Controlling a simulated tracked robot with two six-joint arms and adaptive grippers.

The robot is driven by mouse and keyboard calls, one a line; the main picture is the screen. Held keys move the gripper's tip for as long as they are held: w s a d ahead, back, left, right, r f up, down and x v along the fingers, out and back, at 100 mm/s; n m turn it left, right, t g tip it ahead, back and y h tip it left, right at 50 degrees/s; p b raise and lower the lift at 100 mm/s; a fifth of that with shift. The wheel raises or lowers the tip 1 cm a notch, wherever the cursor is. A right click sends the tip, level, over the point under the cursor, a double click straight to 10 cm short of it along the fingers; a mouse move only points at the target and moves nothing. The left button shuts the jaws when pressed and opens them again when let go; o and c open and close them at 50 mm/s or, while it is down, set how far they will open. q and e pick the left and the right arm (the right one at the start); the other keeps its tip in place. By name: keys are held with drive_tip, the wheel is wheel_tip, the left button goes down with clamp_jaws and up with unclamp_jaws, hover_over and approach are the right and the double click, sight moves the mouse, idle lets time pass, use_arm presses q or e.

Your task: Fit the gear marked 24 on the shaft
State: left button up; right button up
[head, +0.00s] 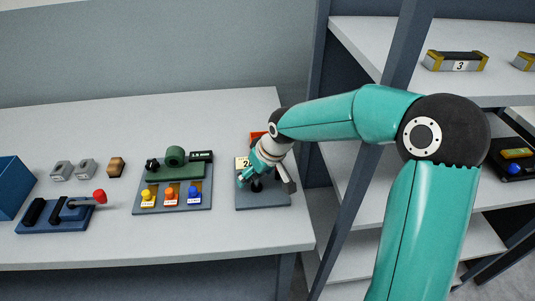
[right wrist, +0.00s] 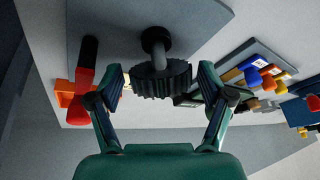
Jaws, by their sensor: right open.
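In the right wrist view a dark toothed gear (right wrist: 162,80) sits at the near end of a grey shaft (right wrist: 155,47). The shaft has a black collar at its base on a grey board. My right gripper (right wrist: 160,76) is open, with a finger on each side of the gear and a visible gap to both. No number shows on the gear. In the head view my right gripper (head: 246,178) is over the grey board (head: 278,200), which has a pale plate reading 24 (head: 241,162); the gear is hidden there. My left gripper is not in view.
Beside the shaft are a red-and-black handled tool (right wrist: 86,65) and an orange block (right wrist: 65,92). To the left in the head view are a panel with coloured knobs (head: 172,209), a red-knobbed lever fixture (head: 65,218) and a blue bin (head: 9,185). Shelves and a post stand right.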

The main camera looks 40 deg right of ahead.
drive_tip(key=v, duration=1)
drive_tip(key=a+v, duration=0.1)
drive_tip(key=v, duration=0.4)
drive_tip(key=shift+s+r+b, duration=0.15)
drive_tip(key=shift+s+b, duration=0.05)
drive_tip(key=shift+b, duration=0.1)
drive_tip(key=shift+o, duration=0.5)
drive_tip(key=shift+s+d+r, duration=0.1)
drive_tip(key=shift+s+r, duration=0.1)
wheel_tip(320, 180, up, 4)
drive_tip(key=d+g+p, duration=0.1)
drive_tip(key=d+g, duration=0.1)
drive_tip(key=w+a+f+g+p, duration=0.1)
drive_tip(key=w+g+p, duration=0.15)
drive_tip(key=w, duration=0.45)
drive_tip(key=shift+n+h, duration=0.3)
drive_tip(key=shift+h, duration=0.1)
drive_tip(key=f, duration=0.3)
drive_tip(key=a+f, duration=0.1)
drive_tip(key=f, duration=0.7)
drive_tip(key=shift+a+f, duration=0.15)
drive_tip(key=shift+a, duration=0.05)
drive_tip(key=shift+a+f+p, duration=0.15)
drive_tip(key=shift+f+p, duration=0.05)
drive_tip(key=shift+f, duration=1.4)
drive_tip(key=shift+a+f+p, duration=0.1)
drive_tip(key=shift+f+p, duration=0.1)
drive_tip(key=shift+f, duration=1.4)
drive_tip(key=shift+c, duration=0.4)
